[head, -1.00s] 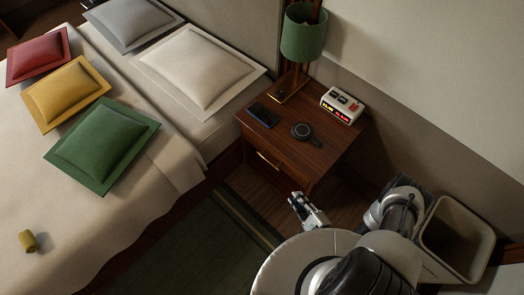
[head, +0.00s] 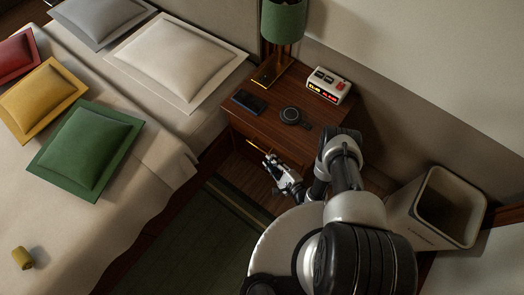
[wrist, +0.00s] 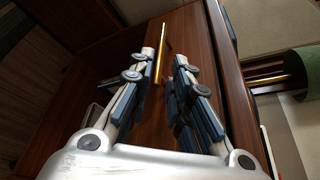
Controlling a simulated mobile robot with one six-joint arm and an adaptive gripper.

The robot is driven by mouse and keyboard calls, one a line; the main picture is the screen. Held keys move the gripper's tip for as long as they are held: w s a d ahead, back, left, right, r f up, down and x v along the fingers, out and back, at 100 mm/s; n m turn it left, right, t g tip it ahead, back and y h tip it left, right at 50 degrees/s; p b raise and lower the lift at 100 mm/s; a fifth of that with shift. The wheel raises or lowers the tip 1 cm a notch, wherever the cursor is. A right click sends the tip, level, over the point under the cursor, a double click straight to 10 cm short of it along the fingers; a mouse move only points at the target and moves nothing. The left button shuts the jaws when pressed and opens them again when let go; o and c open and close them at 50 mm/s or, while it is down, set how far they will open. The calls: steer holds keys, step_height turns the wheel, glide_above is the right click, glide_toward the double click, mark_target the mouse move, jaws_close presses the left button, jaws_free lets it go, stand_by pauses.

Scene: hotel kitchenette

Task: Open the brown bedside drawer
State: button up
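The brown bedside drawer is in the wooden nightstand (head: 268,118) beside the bed. Its front (wrist: 198,42) fills the middle of the wrist view. A thin brass handle (wrist: 161,55) runs along it, and the handle also shows in the head view (head: 258,146). My gripper (wrist: 167,68) is open, and its two fingers point at the drawer front, with the handle seen between them. In the head view my gripper (head: 270,164) is just in front of the drawer, close to the handle. I cannot tell whether the fingers touch it.
A lamp (head: 284,22) stands behind. A bin (head: 437,208) is at the right. The bed (head: 120,195) borders the left.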

mark_target(262, 151)
steer(key=x, duration=0.7)
steer(key=shift+w+a, duration=0.2)
steer(key=shift+w, duration=0.1)
steer(key=shift+c, duration=0.3)
jaws_close()
